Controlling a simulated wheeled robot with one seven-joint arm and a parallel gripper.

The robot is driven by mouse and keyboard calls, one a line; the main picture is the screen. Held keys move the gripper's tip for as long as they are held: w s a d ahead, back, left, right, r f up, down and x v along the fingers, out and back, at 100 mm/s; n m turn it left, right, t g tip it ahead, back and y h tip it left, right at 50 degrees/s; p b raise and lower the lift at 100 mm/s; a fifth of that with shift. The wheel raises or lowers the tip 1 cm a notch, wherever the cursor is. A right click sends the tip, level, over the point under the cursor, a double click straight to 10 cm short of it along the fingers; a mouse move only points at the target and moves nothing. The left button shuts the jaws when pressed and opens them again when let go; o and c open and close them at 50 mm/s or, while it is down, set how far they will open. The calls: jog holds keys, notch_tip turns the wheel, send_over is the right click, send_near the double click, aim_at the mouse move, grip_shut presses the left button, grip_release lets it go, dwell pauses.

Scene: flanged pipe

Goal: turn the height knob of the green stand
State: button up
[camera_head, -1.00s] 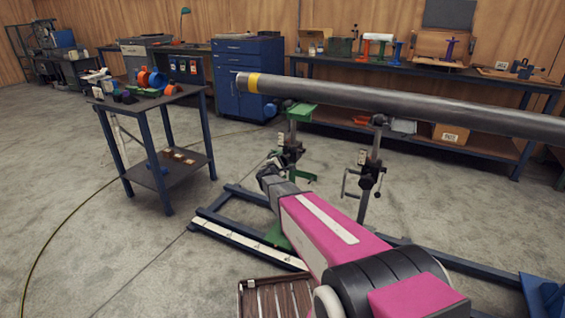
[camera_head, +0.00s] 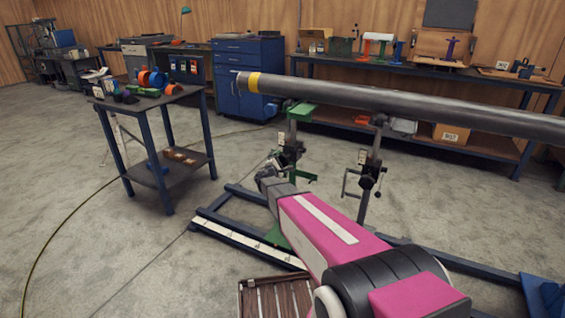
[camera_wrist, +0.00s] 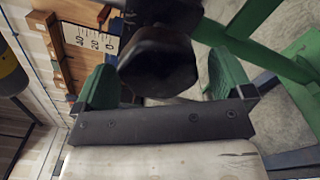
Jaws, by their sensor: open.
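The green stand (camera_head: 302,111) is under the left end of the pipe, with its green foot on the floor frame. In the wrist view its black faceted knob (camera_wrist: 158,62) is at upper middle, and a green part of the stand (camera_wrist: 256,18) is at upper right. My gripper (camera_wrist: 162,82) is open, with one green finger on each side of the knob. Gaps show between the fingers and the knob, and I cannot tell whether they touch at depth. In the head view my gripper (camera_head: 272,178) is low beside the stand's post, its fingers too small to make out.
The long grey pipe (camera_head: 400,102) with a yellow band runs overhead. A second stand (camera_head: 370,170) with a crank is to the right. A small cart (camera_head: 165,105) is at left. A scale plate (camera_wrist: 95,40) is near the left finger. Open floor lies left of the stand.

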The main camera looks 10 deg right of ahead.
jog(key=v, duration=0.9)
jog(key=shift+s, duration=0.15)
jog(key=w+d+m, duration=0.2)
jog(key=w+m, duration=0.1)
jog(key=m, duration=0.4)
jog(key=w+d+m, duration=0.3)
jog(key=m, duration=0.4)
jog(key=w+d+m, duration=0.2)
jog(key=w+m, duration=0.1)
jog(key=m, duration=0.4)
jog(key=shift+w+d+f+m, duration=0.1)
jog(key=shift+w+d+m, duration=0.1)
jog(key=shift+w+m, duration=0.1)
jog(key=shift+c, duration=0.3)
jog(key=c, duration=0.9)
